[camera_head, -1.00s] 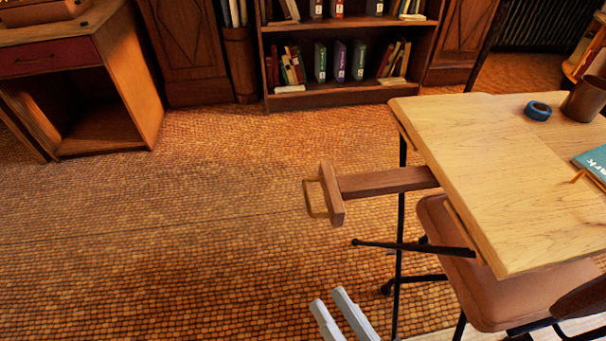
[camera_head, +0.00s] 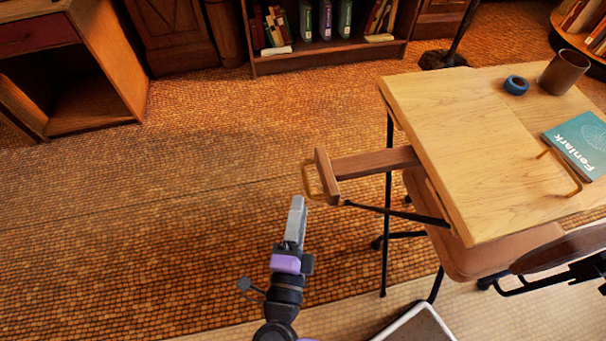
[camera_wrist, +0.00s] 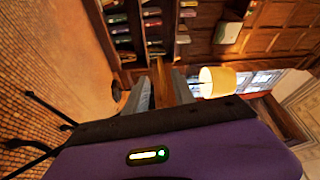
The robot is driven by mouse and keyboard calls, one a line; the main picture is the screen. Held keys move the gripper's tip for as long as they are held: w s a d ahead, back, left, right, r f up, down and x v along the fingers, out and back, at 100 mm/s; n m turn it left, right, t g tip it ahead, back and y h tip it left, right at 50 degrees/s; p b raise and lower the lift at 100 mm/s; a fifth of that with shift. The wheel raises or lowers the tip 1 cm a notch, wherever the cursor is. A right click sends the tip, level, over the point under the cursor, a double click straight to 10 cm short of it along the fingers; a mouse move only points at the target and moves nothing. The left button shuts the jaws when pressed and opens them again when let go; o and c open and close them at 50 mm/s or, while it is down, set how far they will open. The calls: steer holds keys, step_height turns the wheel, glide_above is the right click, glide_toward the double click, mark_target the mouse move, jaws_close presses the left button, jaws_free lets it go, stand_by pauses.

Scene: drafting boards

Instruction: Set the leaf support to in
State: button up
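The leaf support is a brown wooden bar (camera_head: 372,162) sticking out to the left from under the drafting table's top, with a crosswise wooden end piece (camera_head: 326,176) and a brass pull handle (camera_head: 307,180) on its outer side. My gripper (camera_head: 297,203) is just below and left of the handle in the head view, fingers pointing up toward it. Whether it touches the handle I cannot tell. In the wrist view the fingers (camera_wrist: 165,92) stand apart, with the brown wood of the support (camera_wrist: 160,78) showing between and beyond them.
The pale wooden table top (camera_head: 450,140) holds a blue tape roll (camera_head: 516,85), a brown cup (camera_head: 564,72) and a teal book (camera_head: 580,142). A brown chair (camera_head: 470,255) stands under its front edge. The floor left of the support is clear.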

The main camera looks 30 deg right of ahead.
mark_target(306, 179)
steer(key=shift+b+x, duration=0.4)
steer(key=shift+x, duration=3.45)
steer(key=shift+d+r, duration=0.1)
steer(key=shift+s, duration=0.1)
jaws_close()
